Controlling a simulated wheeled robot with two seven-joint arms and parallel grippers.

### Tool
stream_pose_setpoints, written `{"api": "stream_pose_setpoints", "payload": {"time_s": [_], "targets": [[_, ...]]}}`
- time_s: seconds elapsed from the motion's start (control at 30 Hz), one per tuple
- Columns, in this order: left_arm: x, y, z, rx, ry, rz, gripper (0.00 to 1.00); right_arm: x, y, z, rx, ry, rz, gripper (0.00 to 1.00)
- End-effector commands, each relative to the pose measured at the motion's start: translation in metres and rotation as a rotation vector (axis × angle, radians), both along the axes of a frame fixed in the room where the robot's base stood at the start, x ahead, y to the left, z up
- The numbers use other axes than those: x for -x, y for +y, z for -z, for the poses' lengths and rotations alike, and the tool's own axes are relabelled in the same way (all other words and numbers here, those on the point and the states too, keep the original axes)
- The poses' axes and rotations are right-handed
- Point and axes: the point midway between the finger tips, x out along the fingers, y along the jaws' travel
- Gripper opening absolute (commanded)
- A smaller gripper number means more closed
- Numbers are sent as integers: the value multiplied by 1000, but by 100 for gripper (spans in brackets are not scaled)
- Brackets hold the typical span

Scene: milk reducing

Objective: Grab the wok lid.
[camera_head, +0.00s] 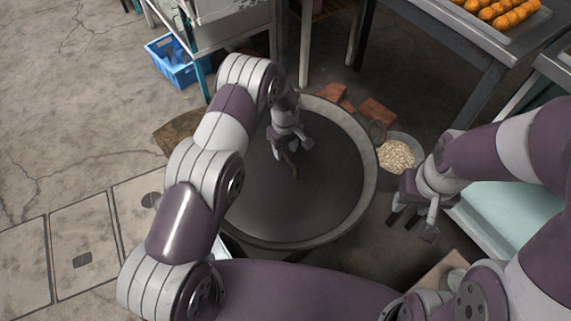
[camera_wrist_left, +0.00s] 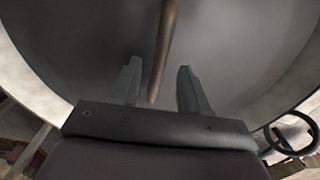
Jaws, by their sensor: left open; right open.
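The wok lid (camera_head: 320,190) is a large dark round disc lying inside the pale rim of the wok (camera_head: 367,160) in the head view. My left gripper is open over the lid. In the left wrist view the handle (camera_wrist_left: 164,50) runs between the two open fingers (camera_wrist_left: 158,85), with gaps on both sides. The lid surface (camera_wrist_left: 90,50) fills most of that view. My right gripper (camera_head: 412,224) is open and empty, to the right of the wok.
A bowl of pale pieces (camera_head: 397,155) stands right of the wok, near reddish bricks (camera_head: 378,111). A table with a tray of orange food (camera_head: 505,12) is at the upper right. A blue crate (camera_head: 172,62) sits at the upper left. The floor at left is mostly clear.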

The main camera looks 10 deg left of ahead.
Motion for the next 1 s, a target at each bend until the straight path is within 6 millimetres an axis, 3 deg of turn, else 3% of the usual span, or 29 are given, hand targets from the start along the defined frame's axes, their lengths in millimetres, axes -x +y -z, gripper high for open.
{"api": "stream_pose_setpoints", "payload": {"time_s": [0.1, 0.23, 1.0], "targets": [[0, -1, 23, -1, 4, 0, 45, 0, 0, -5, 0, 0, 0, 43], [-1, -1, 36, -1, -2, 0, 45, 0, 0, -5, 0, 0, 0, 43], [-1, -1, 42, -1, -2, 1, 45, 0, 0, 2, 0, 0, 0, 43]]}}
